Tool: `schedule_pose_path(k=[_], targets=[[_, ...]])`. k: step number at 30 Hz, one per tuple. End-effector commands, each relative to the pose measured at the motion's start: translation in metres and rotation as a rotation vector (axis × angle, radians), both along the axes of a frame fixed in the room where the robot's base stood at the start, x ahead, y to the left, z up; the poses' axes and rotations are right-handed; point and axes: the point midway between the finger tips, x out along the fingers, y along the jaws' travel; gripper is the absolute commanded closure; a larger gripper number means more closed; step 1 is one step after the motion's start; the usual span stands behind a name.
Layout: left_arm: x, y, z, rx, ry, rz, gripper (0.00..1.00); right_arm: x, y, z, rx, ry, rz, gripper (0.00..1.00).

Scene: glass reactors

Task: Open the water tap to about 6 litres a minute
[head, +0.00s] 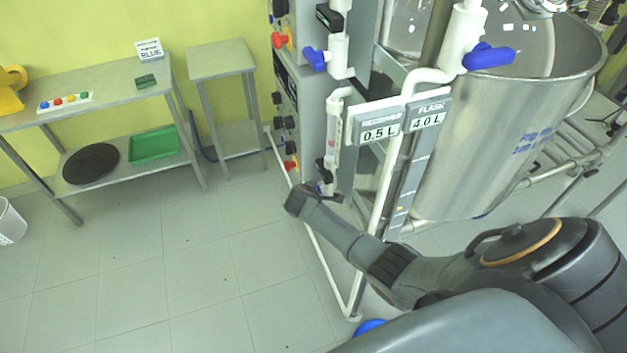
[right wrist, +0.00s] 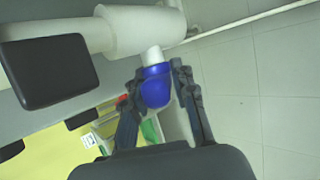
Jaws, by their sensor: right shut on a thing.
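In the right wrist view, a blue tap knob (right wrist: 155,90) on a short white stem sits between the two dark fingers of my right gripper (right wrist: 160,78), which is shut on it. The stem joins a thick white pipe (right wrist: 145,30). In the head view, my right gripper (head: 326,188) is at the foot of a clear upright flow tube (head: 332,128) with a small red mark inside; the knob is hidden there by the gripper. The tube's scale is too small to read. My left gripper is not in view.
Signs reading 0.5 L (head: 380,134) and 4.0 L (head: 427,121) hang right of the tube. Blue-handled valves (head: 488,56) and a big steel vessel (head: 520,110) stand close by. A white pipe frame (head: 325,270) runs below.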

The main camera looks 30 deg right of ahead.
Motion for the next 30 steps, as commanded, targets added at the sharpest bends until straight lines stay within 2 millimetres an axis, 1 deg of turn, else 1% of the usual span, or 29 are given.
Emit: schedule_pose_path(k=[1, 9, 16, 29, 30], targets=[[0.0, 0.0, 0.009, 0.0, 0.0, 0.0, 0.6, 0.001, 0.0, 0.005, 0.007, 0.034, -0.001, 1.0], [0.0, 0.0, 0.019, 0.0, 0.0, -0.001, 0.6, 0.0, 0.0, 0.001, 0.039, 0.164, -0.001, 1.0], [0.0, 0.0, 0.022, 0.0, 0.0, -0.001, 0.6, 0.0, 0.0, -0.001, 0.05, 0.212, 0.0, 1.0], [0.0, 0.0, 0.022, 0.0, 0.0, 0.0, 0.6, 0.0, 0.0, -0.001, 0.051, 0.218, 0.0, 1.0], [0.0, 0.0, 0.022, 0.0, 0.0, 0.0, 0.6, 0.0, 0.0, -0.001, 0.051, 0.218, 0.0, 0.68]])
